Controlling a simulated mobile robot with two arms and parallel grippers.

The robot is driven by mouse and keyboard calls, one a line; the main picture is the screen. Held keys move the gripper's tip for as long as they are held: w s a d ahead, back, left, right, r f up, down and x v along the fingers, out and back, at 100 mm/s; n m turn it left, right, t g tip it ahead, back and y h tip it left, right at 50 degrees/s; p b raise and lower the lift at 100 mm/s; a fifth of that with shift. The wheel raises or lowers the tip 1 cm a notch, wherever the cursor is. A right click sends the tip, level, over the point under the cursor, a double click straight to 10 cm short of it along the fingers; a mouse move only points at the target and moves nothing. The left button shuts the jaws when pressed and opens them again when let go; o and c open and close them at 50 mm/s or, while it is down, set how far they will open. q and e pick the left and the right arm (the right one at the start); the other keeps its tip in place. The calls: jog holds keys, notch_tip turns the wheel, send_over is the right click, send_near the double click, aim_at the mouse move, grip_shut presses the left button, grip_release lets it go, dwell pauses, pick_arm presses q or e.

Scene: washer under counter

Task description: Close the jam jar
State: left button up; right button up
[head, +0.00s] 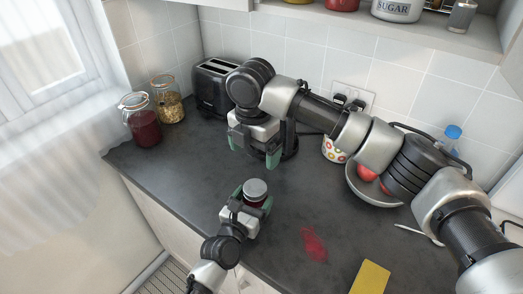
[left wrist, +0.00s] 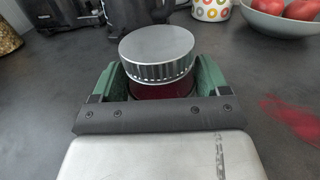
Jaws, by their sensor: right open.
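The jam jar (left wrist: 160,90) is dark red and stands upright between the green fingers of my left gripper (left wrist: 158,85). Its silver lid (left wrist: 158,50) sits on top, looking level; I cannot tell whether it is screwed tight. In the head view the lid (head: 255,188) shows above my left gripper (head: 254,200), over the front part of the counter. The fingers press on both sides of the jar and hide much of it. My right gripper (head: 253,152) is open and empty, pointing down above the counter, behind the jar and higher up.
A red smear (head: 313,245), a yellow cloth (head: 370,278) and a utensil (head: 420,235) lie on the counter at right. A bowl (head: 372,192) with red fruit and a dotted cup (head: 333,150) stand behind. A toaster (head: 215,85) and two clip-top jars (head: 144,125) (head: 168,100) stand at back left.

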pick_arm(q)
jog(key=o, duration=0.4)
jog(key=b+v, duration=0.1)
jog(key=v, duration=0.8)
jog(key=shift+s+a+b, duration=0.1)
jog(key=shift+s+b, duration=0.1)
jog(key=shift+b, duration=0.1)
jog(key=shift+s+a+r, duration=0.1)
jog(key=shift+s+a, duration=0.15)
jog(key=shift+s, duration=0.4)
